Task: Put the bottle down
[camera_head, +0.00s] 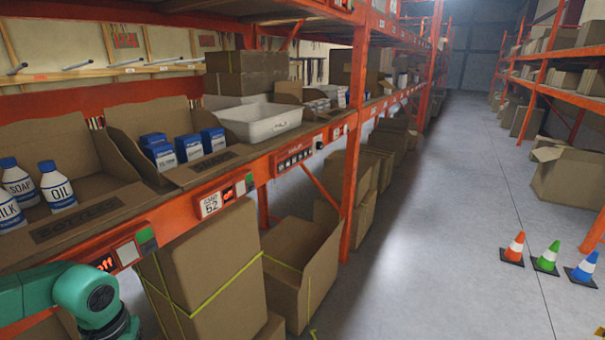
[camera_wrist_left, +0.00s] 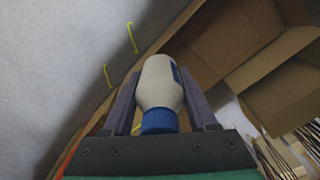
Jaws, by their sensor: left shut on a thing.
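My left gripper (camera_wrist_left: 160,76) shows in the left wrist view, shut on a white bottle (camera_wrist_left: 158,92) with a blue cap. The bottle lies between the two grey fingers, its cap towards the gripper's base. Its label is mostly turned away, with only a blue edge visible. In the head view my left arm is at the bottom left, and its gripper and the held bottle are out of sight. Three similar bottles, including soap (camera_head: 18,184) and oil (camera_head: 58,188), stand in an open cardboard bin (camera_head: 92,213) on the shelf. My right gripper is not in view.
A second bin (camera_head: 204,170) holds blue-and-white boxes (camera_head: 190,148); a white tub (camera_head: 262,120) stands beyond it. Large cartons (camera_head: 207,265) sit below the orange shelf edge (camera_head: 170,218). The aisle floor is open, with cones (camera_head: 546,257) at right.

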